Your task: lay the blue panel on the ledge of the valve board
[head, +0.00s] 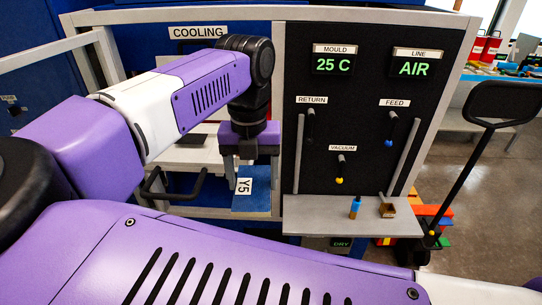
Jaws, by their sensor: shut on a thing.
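The blue panel (262,201) carries a white label reading Y5 and hangs below my gripper (252,174), left of the valve board. My gripper points down and is shut on the panel; my arm hides part of the grip. The valve board (370,90) is black in a grey frame, with RETURN, FEED and VACUUM valves. Its grey ledge (312,215) runs along the bottom. The panel is close to the ledge's left end; I cannot tell whether they touch.
Two upright grey bars flank the valves. A black-handled upright pole (470,160) stands right of the board.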

